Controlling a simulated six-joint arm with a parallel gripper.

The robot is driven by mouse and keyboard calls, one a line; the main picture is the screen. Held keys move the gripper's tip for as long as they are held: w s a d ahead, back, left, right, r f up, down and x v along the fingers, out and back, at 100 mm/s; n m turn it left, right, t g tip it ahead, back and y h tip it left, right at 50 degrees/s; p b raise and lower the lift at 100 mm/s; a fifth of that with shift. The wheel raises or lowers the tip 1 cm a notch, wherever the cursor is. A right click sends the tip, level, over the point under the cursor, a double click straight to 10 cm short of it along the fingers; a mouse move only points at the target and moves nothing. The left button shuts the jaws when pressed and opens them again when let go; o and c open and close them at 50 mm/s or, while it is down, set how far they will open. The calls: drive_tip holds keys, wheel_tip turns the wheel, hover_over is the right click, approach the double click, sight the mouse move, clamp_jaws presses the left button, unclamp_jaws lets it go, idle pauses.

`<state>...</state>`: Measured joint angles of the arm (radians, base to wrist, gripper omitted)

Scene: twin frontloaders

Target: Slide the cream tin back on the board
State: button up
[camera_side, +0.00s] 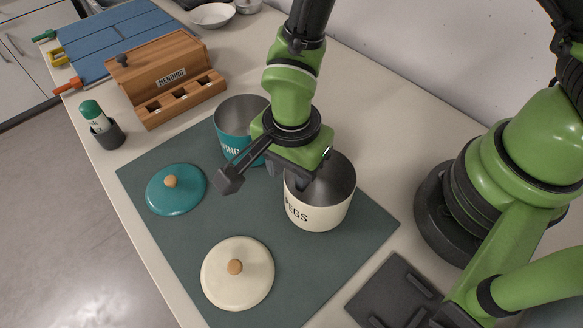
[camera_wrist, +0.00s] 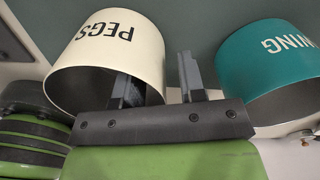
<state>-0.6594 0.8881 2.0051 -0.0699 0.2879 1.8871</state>
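The cream tin (camera_side: 318,217), marked PEGS, stands upright and open on the dark green board (camera_side: 190,240), near its right part. It also shows in the wrist view (camera_wrist: 105,40). My gripper (camera_side: 300,182) is over the tin's left rim. In the wrist view my gripper (camera_wrist: 156,75) has its two fingers apart, with the tin's wall between them: one finger is at the tin's mouth, the other outside. I cannot tell whether either finger touches the wall. My gripper partly hides the rim in the side view.
A teal tin (camera_side: 229,144) stands close by, behind and left of the cream tin. A teal lid (camera_side: 177,195) and a cream lid (camera_side: 238,284) lie on the board.

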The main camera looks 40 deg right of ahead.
drive_tip(key=shift+f, duration=0.55)
clamp_jaws()
drive_tip(key=shift+d, duration=0.15)
drive_tip(key=d, duration=1.7)
drive_tip(key=shift+d, duration=0.1)
